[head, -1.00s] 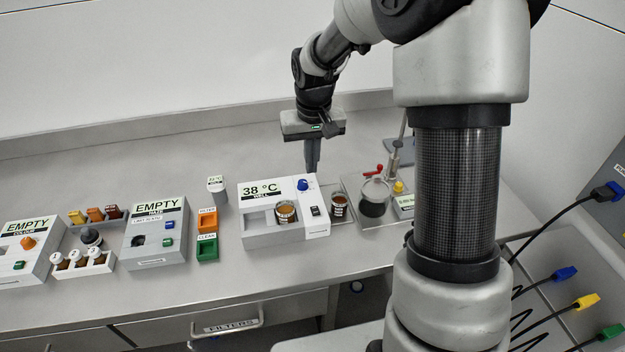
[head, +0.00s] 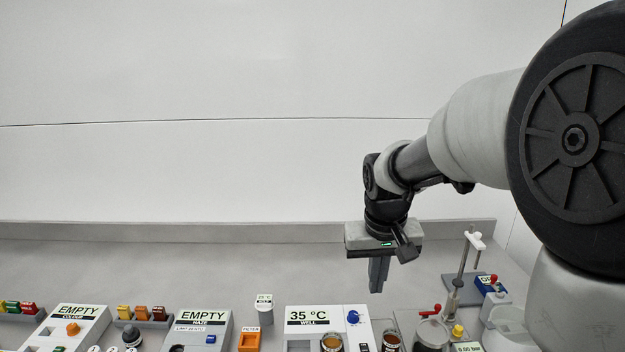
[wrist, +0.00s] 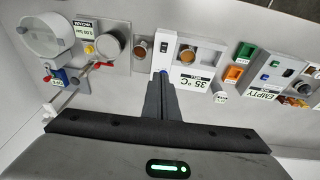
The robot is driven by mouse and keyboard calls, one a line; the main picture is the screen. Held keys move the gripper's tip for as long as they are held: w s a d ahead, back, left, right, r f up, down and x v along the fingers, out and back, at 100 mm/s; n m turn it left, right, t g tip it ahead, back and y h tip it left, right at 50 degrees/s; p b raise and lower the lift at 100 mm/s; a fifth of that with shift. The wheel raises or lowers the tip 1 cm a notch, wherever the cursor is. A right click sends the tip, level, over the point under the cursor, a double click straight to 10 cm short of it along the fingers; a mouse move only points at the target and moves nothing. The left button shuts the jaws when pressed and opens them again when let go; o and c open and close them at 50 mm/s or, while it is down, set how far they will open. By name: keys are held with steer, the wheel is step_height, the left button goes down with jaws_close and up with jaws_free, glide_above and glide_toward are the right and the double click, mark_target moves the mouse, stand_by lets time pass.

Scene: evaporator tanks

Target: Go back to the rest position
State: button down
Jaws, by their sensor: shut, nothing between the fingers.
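My gripper (head: 378,276) is raised above the back of the bench, over the well unit, with its fingers pointing down. In the wrist view its fingers (wrist: 161,84) are together with nothing between them. The well unit (head: 345,318) reads 35 °C and has a blue knob (head: 353,317). It also shows in the wrist view (wrist: 197,73). An amber-filled cup (head: 332,343) sits in the well, and a second cup (head: 392,343) stands just right of the unit.
Right of the well are a glass vessel (head: 432,333) with a red handle and a stand (head: 463,262). Left are an orange FILTER bin (head: 249,341), the HAZE unit (head: 200,327) and the COLOUR unit (head: 76,325), both reading EMPTY. The wall behind is bare.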

steer(key=s+r+t, duration=0.1)
steer(key=s+r, duration=0.2)
steer(key=s, duration=0.7)
steer(key=s+r+t, duration=0.2)
steer(key=s+r, duration=0.2)
steer(key=s, duration=0.6)
steer(key=shift+s+r+y, duration=0.25)
steer(key=shift+s+y, duration=0.05)
steer(key=shift+s, duration=0.05)
